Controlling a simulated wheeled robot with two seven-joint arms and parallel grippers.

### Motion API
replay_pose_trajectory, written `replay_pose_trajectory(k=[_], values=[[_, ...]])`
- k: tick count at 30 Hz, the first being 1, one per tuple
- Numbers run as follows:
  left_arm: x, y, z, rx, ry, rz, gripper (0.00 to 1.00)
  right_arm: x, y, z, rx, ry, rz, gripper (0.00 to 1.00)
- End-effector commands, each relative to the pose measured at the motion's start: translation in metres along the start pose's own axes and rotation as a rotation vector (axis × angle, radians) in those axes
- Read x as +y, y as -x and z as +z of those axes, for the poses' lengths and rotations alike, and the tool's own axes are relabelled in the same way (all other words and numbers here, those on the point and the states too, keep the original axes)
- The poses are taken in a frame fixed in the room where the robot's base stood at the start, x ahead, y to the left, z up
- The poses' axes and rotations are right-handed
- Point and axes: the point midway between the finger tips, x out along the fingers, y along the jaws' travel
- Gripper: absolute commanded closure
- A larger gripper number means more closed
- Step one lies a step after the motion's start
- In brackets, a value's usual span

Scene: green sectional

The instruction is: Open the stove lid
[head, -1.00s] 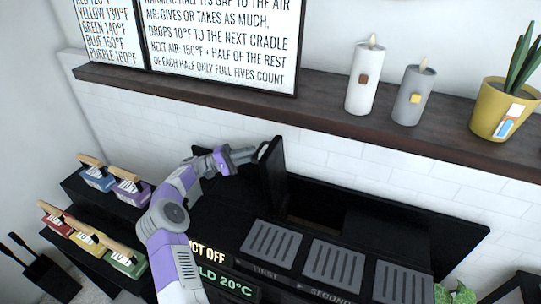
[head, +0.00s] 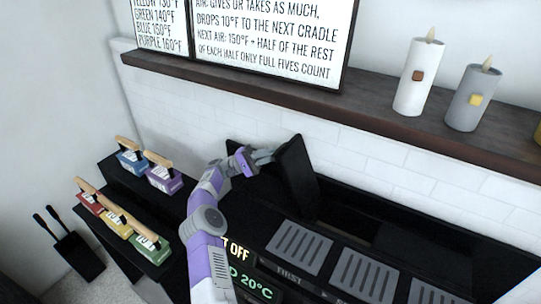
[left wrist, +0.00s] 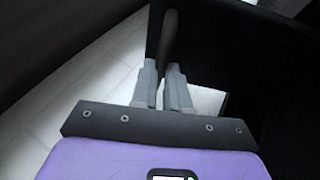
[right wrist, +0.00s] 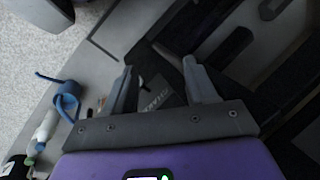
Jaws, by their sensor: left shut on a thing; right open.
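The stove lid (head: 298,172) is a black panel standing raised and steeply tilted on the black stove, near the white tiled wall. My left gripper (head: 264,157) reaches its upper left side. In the left wrist view, my left fingers (left wrist: 164,75) are shut on a dark bar, the lid handle (left wrist: 168,38); a large black surface fills the right of that view. My right gripper (right wrist: 160,72) shows only in the right wrist view. Its fingers are apart with nothing between them.
Grey slotted grilles (head: 299,247) line the stove front beside a lit display (head: 250,285). A wooden shelf (head: 400,125) with candles (head: 415,78) runs above. Colored blocks with wooden handles (head: 163,180) stand on black steps at left. A blue watering can (right wrist: 66,92) is near my right gripper.

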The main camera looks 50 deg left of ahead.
Motion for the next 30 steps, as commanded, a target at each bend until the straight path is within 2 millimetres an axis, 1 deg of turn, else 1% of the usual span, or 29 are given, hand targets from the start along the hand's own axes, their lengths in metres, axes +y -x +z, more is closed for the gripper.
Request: replay_pose_trajectory(k=[1,2,3,7,8,17,20,26,27,28,29,30], values=[[-0.008,0.002,0.0,-0.002,0.012,-0.012,1.0,0.0,0.0,0.0,0.0,0.0,0.0,0.43],[-0.008,0.002,0.0,-0.002,0.012,-0.012,1.0,0.0,0.0,0.0,0.0,0.0,0.0,0.43],[-0.008,0.002,0.0,-0.003,0.013,-0.012,0.81,0.0,0.0,0.0,0.0,0.0,0.0,0.43],[-0.007,0.001,0.0,-0.003,0.012,-0.011,0.61,0.0,0.0,0.0,0.0,0.0,0.0,0.43],[-0.007,0.001,0.0,-0.003,0.011,-0.011,0.6,0.0,0.0,0.0,0.0,0.0,0.0,0.43],[-0.002,-0.001,0.001,-0.002,0.006,-0.007,0.6,0.0,0.001,0.0,0.0,0.0,0.0,0.43],[0.008,-0.005,0.003,-0.002,0.004,-0.008,0.6,-0.002,0.004,0.0,0.0,0.0,0.0,0.43],[0.044,-0.023,0.01,-0.004,0.002,-0.006,0.6,-0.006,0.017,0.001,0.0,0.0,0.0,0.43],[0.052,-0.026,0.012,-0.003,0.0,-0.004,0.55,-0.007,0.019,0.001,0.0,0.0,0.0,0.43],[0.058,-0.029,0.013,-0.003,-0.002,-0.003,0.47,-0.008,0.021,0.001,0.0,0.0,0.0,0.43],[0.063,-0.031,0.014,-0.002,-0.003,-0.003,0.37,-0.008,0.022,0.001,0.0,0.0,0.0,0.43],[0.07,-0.034,0.015,-0.002,-0.004,-0.003,0.24,-0.009,0.024,0.001,0.0,0.0,0.0,0.43]])
